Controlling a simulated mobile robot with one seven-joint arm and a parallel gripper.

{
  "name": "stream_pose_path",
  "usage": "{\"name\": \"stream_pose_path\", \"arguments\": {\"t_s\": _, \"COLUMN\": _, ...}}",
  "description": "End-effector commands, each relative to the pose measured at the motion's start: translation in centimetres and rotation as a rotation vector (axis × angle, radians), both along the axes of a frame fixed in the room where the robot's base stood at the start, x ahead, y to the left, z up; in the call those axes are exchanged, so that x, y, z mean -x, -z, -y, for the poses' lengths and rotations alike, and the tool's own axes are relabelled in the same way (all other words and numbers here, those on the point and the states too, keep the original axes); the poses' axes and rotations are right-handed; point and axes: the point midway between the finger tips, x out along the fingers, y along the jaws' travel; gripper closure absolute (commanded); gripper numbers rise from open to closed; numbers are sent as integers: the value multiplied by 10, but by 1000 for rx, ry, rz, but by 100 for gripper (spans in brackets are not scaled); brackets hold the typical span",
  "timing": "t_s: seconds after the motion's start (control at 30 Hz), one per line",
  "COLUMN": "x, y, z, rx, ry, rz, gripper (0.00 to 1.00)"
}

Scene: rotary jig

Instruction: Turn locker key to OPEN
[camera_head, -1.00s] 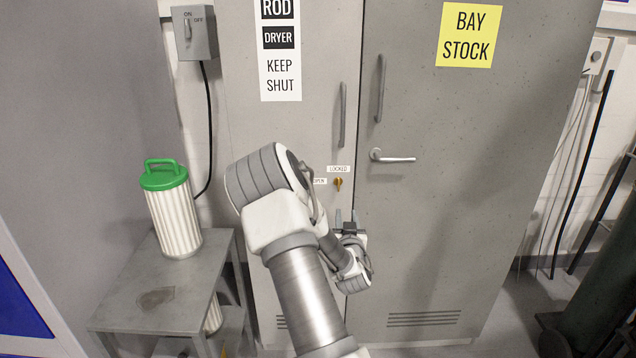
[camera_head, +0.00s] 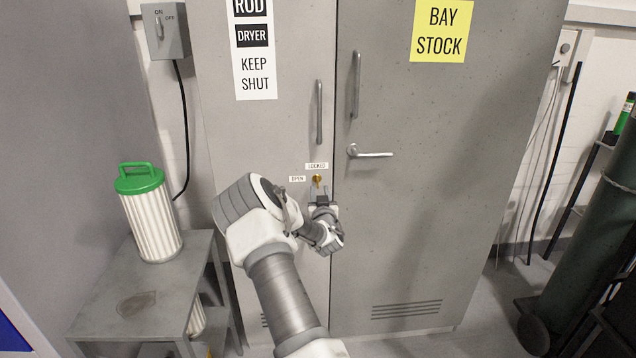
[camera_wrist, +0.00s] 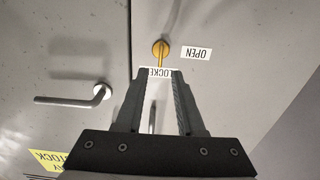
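The brass locker key (camera_head: 317,180) sits in the left grey door, below that door's handle. A LOCKED label (camera_head: 317,165) is above it and an OPEN label (camera_head: 297,179) is to its left. In the wrist view, which is upside down, the key (camera_wrist: 160,48) points toward the LOCKED label (camera_wrist: 159,73), which is partly covered by a finger. My gripper (camera_head: 320,191) is just below the key in the head view. In the wrist view my gripper (camera_wrist: 160,78) is open and empty, its fingers spread to either side of the key's line. I see no contact.
A lever handle (camera_head: 370,152) sticks out from the right door, and vertical pull handles (camera_head: 319,112) stand above the key. A metal side table (camera_head: 90,310) with a green-topped canister (camera_head: 150,215) is at left. A dark green cylinder (camera_head: 590,240) stands at right.

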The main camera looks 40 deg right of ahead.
Motion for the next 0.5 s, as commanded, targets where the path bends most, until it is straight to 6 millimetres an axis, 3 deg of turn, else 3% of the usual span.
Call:
{"name": "stream_pose_path", "arguments": {"t_s": 0.2, "x": -26, "y": 0, "z": 16, "rx": 1, "ry": -1, "rz": 0, "gripper": 62}}
{"name": "stream_pose_path", "arguments": {"t_s": 0.5, "x": -47, "y": 0, "z": 29, "rx": 1, "ry": 0, "rz": 1, "gripper": 62}}
